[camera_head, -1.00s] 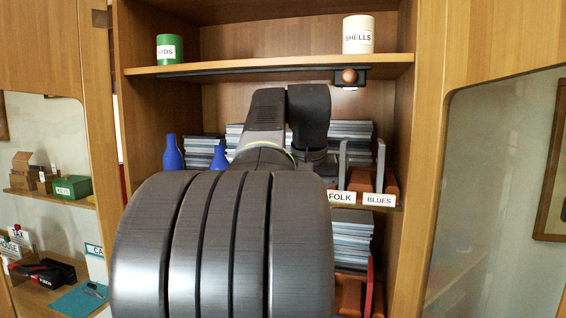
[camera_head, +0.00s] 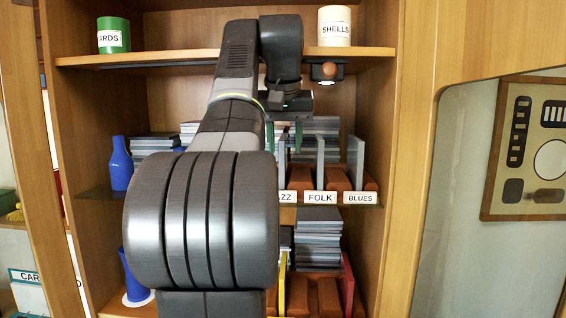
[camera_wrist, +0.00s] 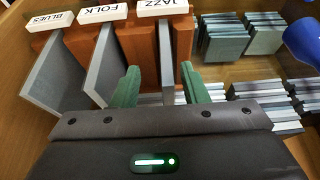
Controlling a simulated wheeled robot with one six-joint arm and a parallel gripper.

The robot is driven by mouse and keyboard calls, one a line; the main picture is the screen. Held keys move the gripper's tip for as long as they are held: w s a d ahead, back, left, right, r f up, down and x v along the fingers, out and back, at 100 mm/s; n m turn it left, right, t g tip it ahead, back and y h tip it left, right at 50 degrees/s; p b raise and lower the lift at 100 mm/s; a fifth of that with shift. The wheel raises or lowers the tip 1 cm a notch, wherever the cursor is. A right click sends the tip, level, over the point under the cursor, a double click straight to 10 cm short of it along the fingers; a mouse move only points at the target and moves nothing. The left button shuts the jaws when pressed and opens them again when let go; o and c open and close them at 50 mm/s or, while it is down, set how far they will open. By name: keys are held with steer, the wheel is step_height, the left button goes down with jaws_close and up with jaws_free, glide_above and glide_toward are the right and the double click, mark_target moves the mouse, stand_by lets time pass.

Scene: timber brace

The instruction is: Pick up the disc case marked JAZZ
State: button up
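The JAZZ label (camera_wrist: 165,8) is on the shelf edge in the wrist view. Its end also shows in the head view (camera_head: 288,197), the rest hidden by my arm. The disc case marked JAZZ (camera_wrist: 166,66) is a thin grey slab standing on edge behind that label, between reddish-brown blocks. My gripper (camera_wrist: 159,87) is open, its green fingers to either side of the case with a gap on each side. I cannot tell how far the fingers overlap it in depth. In the head view my gripper (camera_head: 284,138) is at the middle shelf, partly behind my arm.
The FOLK case (camera_wrist: 103,72) and BLUES case (camera_wrist: 62,70) stand beside it in the wrist view. Several stacks of cases (camera_head: 322,127) lie behind. A blue bottle (camera_head: 121,165) stands at left. The upper shelf (camera_head: 190,57) with a SHELLS tin (camera_head: 334,26) is above.

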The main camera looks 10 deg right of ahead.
mark_target(281, 149)
steer(key=x, duration=0.4)
steer(key=shift+w+a+f, duration=0.1)
steer(key=shift+w+a, duration=0.05)
steer(key=shift+a, duration=0.2)
steer(key=shift+x, duration=0.8)
jaws_close()
